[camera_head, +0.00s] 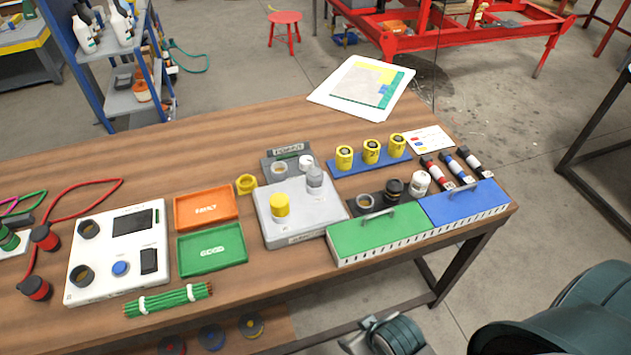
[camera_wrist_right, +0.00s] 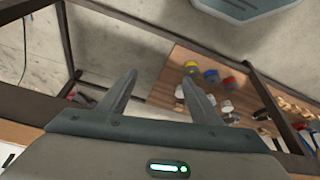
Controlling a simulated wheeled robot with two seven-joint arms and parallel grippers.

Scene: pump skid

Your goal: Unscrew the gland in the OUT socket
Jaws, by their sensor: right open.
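A grey block (camera_head: 270,228) stands mid-table. A yellow gland (camera_head: 280,206) sits upright on its near left part and a grey gland (camera_head: 314,180) on its far right part. The block's small labels are too small to read, so I cannot tell which socket is OUT. My right gripper (camera_head: 358,335) is low beyond the table's front edge, well away from the block. In the right wrist view its two fingers (camera_wrist_right: 158,90) are apart with nothing between them. My left gripper is not in view.
Left of the block lie an orange tray (camera_head: 207,207), a green tray (camera_head: 212,249) and a yellow ring (camera_head: 246,184). A green box (camera_head: 375,236) and a blue box (camera_head: 465,204) stand to its right. A lower shelf (camera_wrist_right: 160,90) holds several small parts. Bare wood lies before the block.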

